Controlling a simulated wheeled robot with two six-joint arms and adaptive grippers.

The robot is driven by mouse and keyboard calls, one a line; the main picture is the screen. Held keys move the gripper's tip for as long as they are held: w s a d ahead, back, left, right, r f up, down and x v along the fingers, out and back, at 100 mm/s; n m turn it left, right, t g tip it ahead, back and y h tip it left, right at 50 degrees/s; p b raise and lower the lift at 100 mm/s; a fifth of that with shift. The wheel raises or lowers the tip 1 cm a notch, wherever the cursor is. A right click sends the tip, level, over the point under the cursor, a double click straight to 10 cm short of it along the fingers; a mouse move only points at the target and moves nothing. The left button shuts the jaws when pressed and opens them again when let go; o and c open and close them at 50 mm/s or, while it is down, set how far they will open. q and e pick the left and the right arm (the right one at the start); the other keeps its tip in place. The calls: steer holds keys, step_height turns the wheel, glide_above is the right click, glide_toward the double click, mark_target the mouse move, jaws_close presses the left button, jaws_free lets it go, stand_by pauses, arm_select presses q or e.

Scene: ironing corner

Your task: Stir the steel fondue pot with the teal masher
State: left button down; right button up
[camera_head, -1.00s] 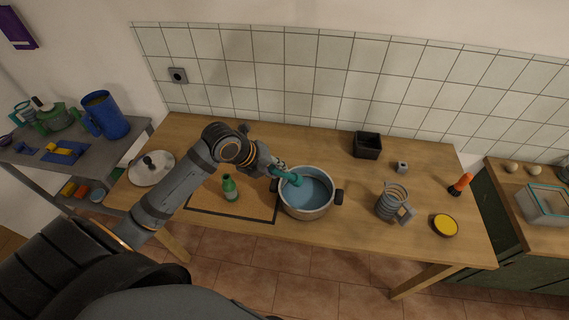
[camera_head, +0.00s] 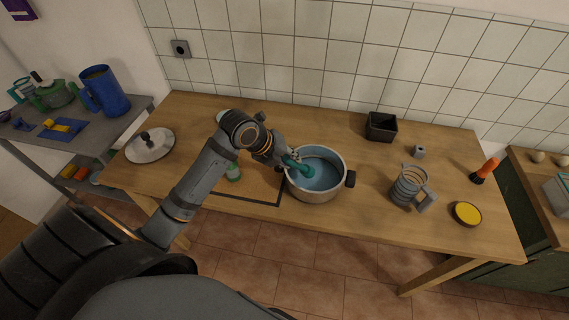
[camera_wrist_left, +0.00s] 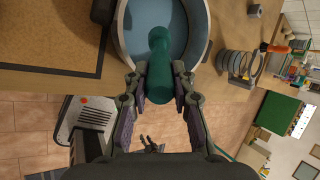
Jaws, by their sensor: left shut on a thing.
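The steel fondue pot (camera_head: 318,190) stands on the wooden table, with dark side handles and a blue inside. My left gripper (camera_head: 285,160) is at the pot's left rim, shut on the teal masher (camera_head: 300,168). The masher reaches over the rim into the pot; its lower end is hard to make out. In the left wrist view the masher's handle (camera_wrist_left: 160,82) sits between both fingers, with the pot (camera_wrist_left: 203,32) behind it.
To the right are a wire-ringed mug (camera_head: 407,187), a yellow-topped dish (camera_head: 466,213), a black box (camera_head: 381,127) and an orange-handled item (camera_head: 487,168). Bare table lies behind the pot.

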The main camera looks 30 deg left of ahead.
mark_target(298, 166)
arm_select(q)
steer(key=b+x, duration=0.3)
steer(key=x, duration=0.1)
steer(key=shift+f, duration=0.15)
steer(key=shift+w+d+f+b, duration=0.15)
steer(key=shift+w+f+b, duration=0.2)
steer(key=shift+f+b, duration=0.2)
steer(key=shift+w+d+f, duration=0.1)
steer(key=shift+w+f, duration=0.05)
